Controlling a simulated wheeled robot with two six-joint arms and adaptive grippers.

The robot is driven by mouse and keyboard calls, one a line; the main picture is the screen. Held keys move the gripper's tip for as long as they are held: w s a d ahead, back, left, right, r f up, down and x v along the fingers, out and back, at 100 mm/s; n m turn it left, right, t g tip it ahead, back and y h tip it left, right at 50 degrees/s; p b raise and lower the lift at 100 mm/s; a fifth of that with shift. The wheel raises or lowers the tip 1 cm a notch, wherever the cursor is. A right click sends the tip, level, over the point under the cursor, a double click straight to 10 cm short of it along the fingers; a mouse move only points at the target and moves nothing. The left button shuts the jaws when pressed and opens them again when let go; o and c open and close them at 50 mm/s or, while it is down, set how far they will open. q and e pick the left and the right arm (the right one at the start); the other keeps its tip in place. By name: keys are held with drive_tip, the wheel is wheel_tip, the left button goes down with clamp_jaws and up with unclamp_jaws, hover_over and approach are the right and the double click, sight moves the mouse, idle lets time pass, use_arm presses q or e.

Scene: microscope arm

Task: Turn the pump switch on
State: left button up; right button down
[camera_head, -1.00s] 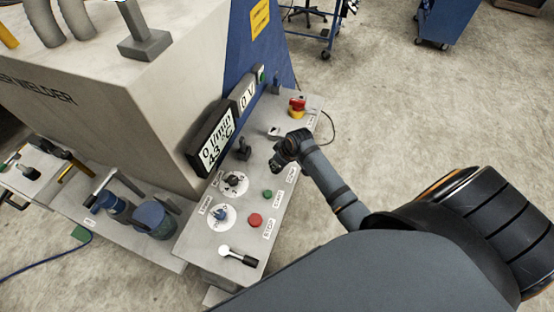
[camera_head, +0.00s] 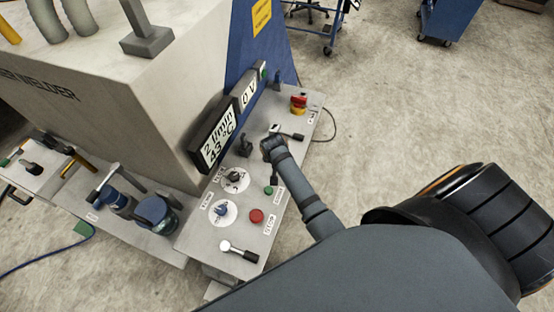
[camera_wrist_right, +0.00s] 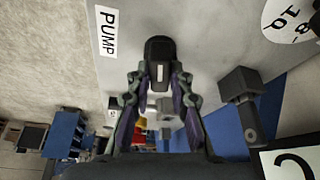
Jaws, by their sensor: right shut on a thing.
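The dark pump switch (camera_wrist_right: 160,50) shows between my right gripper's fingertips in the right wrist view, beside the PUMP label (camera_wrist_right: 107,33). In the head view my right gripper (camera_head: 272,146) is over the switch on the grey panel (camera_head: 210,248), and a dark handle (camera_head: 273,178) sticks out below it. The fingers (camera_wrist_right: 160,95) are closed on the switch and hide part of it. The display (camera_head: 213,140) reads 2 l/min and 43 °C. My left gripper is not in view.
A green button (camera_head: 268,190), a red button (camera_head: 256,216), two dials and a lever (camera_head: 238,252) lie nearer on the panel. Another lever (camera_head: 290,135) and a red-yellow emergency stop (camera_head: 298,104) lie farther. Open floor (camera_head: 420,110) is to the right.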

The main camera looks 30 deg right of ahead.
drive_tip(key=shift+a+m+g+h, duration=0.1)
drive_tip(key=shift+m+g+h, duration=0.35)
drive_tip(key=shift+m, duration=1.15)
drive_tip(key=c, duration=1.2)
unclamp_jaws()
drive_tip(key=shift+r, duration=0.1)
wheel_tip(320, 180, up, 10)
